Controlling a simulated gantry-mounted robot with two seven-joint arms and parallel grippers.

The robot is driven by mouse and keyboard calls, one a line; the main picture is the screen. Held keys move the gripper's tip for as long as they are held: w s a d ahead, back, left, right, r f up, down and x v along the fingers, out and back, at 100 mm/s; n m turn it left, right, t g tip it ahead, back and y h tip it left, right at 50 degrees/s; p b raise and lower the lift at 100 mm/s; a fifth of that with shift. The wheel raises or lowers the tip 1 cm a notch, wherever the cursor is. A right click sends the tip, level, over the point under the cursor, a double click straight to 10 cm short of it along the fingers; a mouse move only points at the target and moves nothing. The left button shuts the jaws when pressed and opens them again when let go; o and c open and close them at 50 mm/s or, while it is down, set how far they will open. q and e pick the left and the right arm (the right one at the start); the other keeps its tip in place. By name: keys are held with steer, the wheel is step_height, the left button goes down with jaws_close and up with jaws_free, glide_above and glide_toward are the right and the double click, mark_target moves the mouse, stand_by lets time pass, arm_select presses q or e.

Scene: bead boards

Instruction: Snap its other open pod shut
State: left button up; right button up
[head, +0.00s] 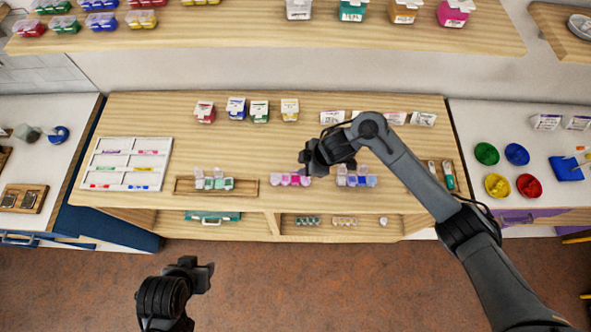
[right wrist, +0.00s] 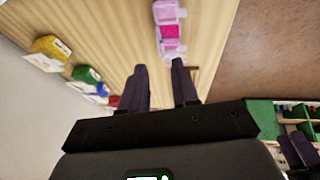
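Three bead-pod strips lie along the front of the table. The teal strip (head: 213,184) sits on a wooden tray (head: 246,188), with two clear lids standing up behind it. The pink strip (head: 288,180) is in the middle, and its lids look down; it also shows in the right wrist view (right wrist: 170,30). The purple-blue strip (head: 356,181) is to the right, with raised clear lids at its back. My right gripper (head: 307,163) hangs over the pink strip's right end, open and empty in the right wrist view (right wrist: 161,80). My left gripper (head: 208,276) is off the table's front; its finger gap is unclear.
A white sorting board (head: 128,164) lies at the table's left. Several coloured boxes (head: 259,111) stand at the back, with white-labelled packs (head: 423,119) to their right. Green tools (head: 447,175) lie at the right edge. The table centre is mostly clear.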

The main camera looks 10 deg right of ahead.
mark_target(296, 171)
steer(key=shift+b+x, duration=0.6)
steer(key=shift+x, duration=2.85)
steer(key=shift+c, duration=0.4)
jaws_close()
